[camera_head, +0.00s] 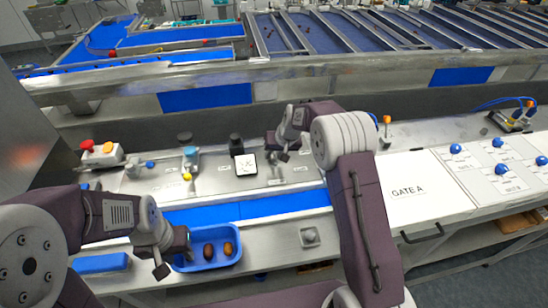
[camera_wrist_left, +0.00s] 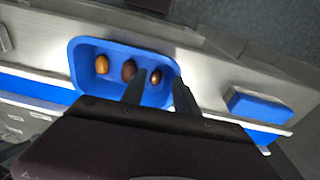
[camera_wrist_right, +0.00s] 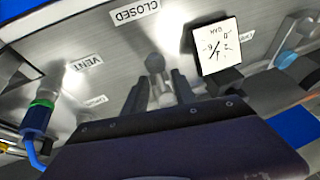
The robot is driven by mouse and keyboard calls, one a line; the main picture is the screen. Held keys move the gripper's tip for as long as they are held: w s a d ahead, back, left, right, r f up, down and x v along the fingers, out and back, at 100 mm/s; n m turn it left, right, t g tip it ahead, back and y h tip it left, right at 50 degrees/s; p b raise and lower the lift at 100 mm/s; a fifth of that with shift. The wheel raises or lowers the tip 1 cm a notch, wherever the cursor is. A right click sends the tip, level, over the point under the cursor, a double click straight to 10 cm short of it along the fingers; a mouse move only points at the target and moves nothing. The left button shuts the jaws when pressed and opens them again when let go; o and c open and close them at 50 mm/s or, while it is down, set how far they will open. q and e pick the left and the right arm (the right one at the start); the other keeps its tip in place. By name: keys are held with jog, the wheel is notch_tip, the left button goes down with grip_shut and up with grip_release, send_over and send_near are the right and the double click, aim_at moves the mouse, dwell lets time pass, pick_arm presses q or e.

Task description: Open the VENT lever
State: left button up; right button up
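In the right wrist view the grey VENT lever (camera_wrist_right: 155,64) has a round knob, which shows just beyond and between the fingertips of my right gripper (camera_wrist_right: 157,84). The fingers stand apart on either side of its stem; I cannot tell whether they touch it. The VENT label (camera_wrist_right: 84,63) lies to the left of the lever and the CLOSED label (camera_wrist_right: 134,13) above it. In the head view my right gripper (camera_head: 278,154) is over the back panel, and its arm partly hides the lever there. My left gripper (camera_head: 174,256) is open at the blue tray (camera_head: 208,265).
A hose fitting with a green ring (camera_wrist_right: 41,104) is on the other side. The tray holds a few brown dates (camera_wrist_left: 129,70). The white GATE A board (camera_head: 410,174) lies to the right.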

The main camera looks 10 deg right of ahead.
jog(key=shift+w+f, duration=0.15)
jog(key=shift+f, duration=0.15)
jog(key=shift+s+r, duration=0.25)
jog(key=shift+s, duration=0.2)
jog(key=shift+c, duration=0.6)
jog(key=c, duration=0.5)
grip_shut()
jog(key=shift+f, duration=0.1)
